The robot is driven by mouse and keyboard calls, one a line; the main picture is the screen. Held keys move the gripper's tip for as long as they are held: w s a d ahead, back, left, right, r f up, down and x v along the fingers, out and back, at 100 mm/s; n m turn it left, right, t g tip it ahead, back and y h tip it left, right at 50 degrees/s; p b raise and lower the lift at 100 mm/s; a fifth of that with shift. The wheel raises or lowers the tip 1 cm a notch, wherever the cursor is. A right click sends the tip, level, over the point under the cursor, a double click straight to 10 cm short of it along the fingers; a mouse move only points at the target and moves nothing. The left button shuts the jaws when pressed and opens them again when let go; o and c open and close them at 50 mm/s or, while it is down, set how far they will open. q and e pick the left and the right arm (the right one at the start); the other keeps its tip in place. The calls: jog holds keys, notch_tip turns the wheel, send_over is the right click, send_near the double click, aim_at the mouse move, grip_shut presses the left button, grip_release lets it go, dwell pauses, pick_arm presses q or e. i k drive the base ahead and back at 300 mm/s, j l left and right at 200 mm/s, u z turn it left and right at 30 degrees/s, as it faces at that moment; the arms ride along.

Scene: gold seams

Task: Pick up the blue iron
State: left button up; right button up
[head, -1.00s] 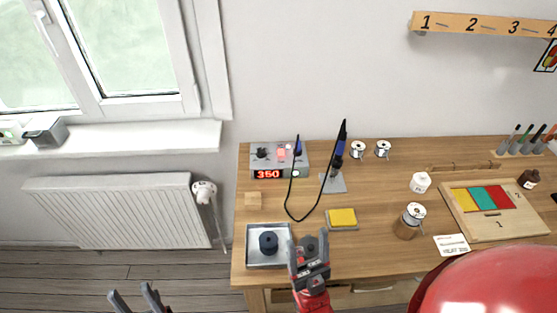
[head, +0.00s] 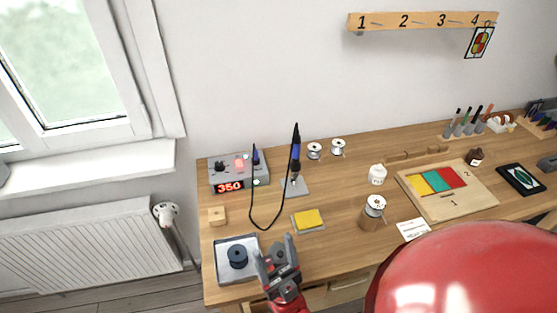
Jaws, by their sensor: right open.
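The blue iron (head: 296,150), a slim black tool with a blue section, stands upright in a grey stand (head: 295,187) on the wooden bench. Its black cable loops down and left toward the grey station (head: 238,172), which shows a red 350. My right gripper (head: 276,250) is open at the bench's front edge, nearer to me than the iron and apart from it. My left gripper is not in view.
A yellow sponge (head: 308,219) lies between my right gripper and the stand. A metal tray (head: 224,270) with a dark blue spool (head: 238,257) is left of the gripper. Two solder spools (head: 338,147) stand behind right.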

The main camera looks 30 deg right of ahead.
aim_at(295, 162)
jog(key=z, duration=1.7)
jog(key=k+j, duration=0.15)
jog(key=j, duration=0.2)
